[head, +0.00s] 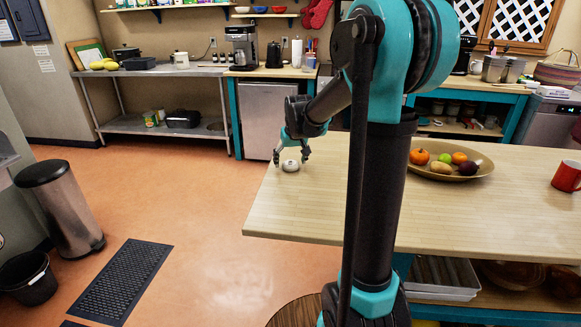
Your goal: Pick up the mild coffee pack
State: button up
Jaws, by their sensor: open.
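My gripper (291,157) is at the left end of the wooden counter in the head view. It is open and points down, with its fingertips on either side of a small whitish round thing (290,166) on the counter top. I cannot tell whether the fingers touch it, and its label is too small to read. I cannot pick out the mild coffee pack with certainty. A small green and orange pack (150,119) stands on the lower shelf of the steel table at the back left; its print is too small to read.
The wooden counter (330,212) holds a fruit bowl (430,173) and a red mug (567,176) on the right. A coffee maker (242,47) and black kettle (273,55) stand at the back. A steel bin (65,210) and dark mat (122,282) are on the left floor.

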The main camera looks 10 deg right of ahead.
jog(key=shift+c, duration=0.3)
jog(key=c, duration=1)
jog(key=shift+r, duration=0.15)
